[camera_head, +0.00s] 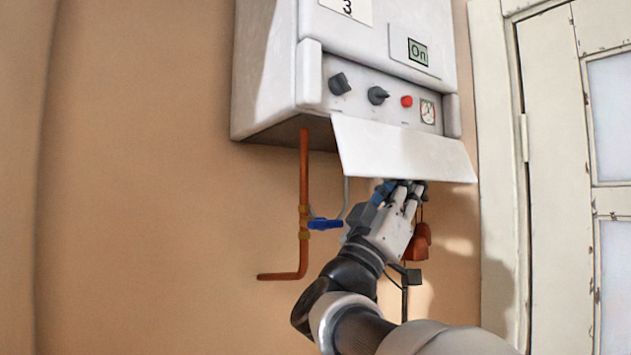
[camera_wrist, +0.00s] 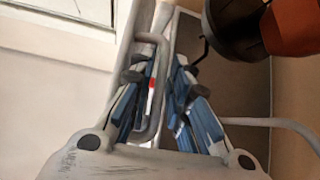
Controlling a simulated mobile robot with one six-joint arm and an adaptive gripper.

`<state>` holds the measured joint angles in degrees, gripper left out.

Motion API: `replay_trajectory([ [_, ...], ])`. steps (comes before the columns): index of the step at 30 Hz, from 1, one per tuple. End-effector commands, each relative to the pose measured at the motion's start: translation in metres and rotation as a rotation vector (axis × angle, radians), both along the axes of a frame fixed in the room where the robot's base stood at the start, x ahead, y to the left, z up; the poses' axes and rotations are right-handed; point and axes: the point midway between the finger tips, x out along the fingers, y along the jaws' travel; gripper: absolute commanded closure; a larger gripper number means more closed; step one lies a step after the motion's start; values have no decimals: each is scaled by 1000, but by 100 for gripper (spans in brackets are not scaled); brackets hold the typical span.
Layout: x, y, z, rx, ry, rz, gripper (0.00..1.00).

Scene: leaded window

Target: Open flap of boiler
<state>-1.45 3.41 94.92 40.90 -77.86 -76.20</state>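The boiler (camera_head: 280,70) hangs on the wall, and its white flap (camera_head: 400,150) is swung down and outward, sloping toward me. The control panel (camera_head: 355,92) behind it is exposed. My gripper (camera_head: 400,187) is just below the flap's lower front edge; whether it touches the flap is unclear. In the wrist view my gripper (camera_wrist: 167,75) shows blue-padded fingers apart, with a narrow gap. A grey loop (camera_wrist: 150,90) shows at the fingers; I cannot tell what it belongs to. The flap hides part of the fingertips in the head view.
A copper pipe (camera_head: 304,185) with a blue valve handle (camera_head: 325,224) runs below the boiler, left of my arm. An orange-red part (camera_head: 418,243) hangs right behind my gripper. A white door (camera_head: 550,130) stands at right. The wall at left is clear.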

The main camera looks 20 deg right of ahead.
Motion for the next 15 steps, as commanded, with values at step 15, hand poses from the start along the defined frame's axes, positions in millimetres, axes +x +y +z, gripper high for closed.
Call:
replay_trajectory([
  [15, 0, 0, 0, 0, -1, 1, 100],
])
